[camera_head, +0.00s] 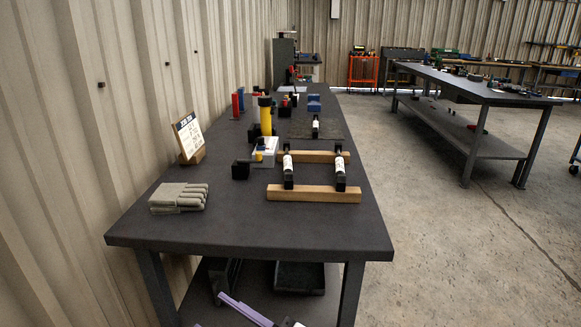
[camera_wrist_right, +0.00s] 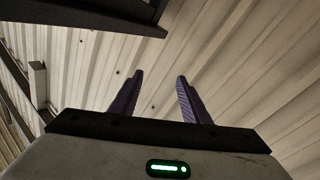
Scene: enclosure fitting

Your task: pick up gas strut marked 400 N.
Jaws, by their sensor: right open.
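Two dark gas struts with white labels lie across two wooden bars on the bench in the head view, a left strut (camera_head: 288,168) and a right strut (camera_head: 340,170). A third similar piece (camera_head: 315,127) stands or lies further back on a dark mat. The label markings are too small to read, so I cannot tell which is 400 N. My right gripper (camera_wrist_right: 160,76) is open and empty in the right wrist view, its purple fingers spread before the corrugated wall. Part of it shows low in the head view (camera_head: 243,311), below the bench top and well short of the struts. My left gripper is out of view.
The near wooden bar (camera_head: 312,194) supports the struts. The bench front (camera_head: 270,237) is clear. A shelf lies below it.

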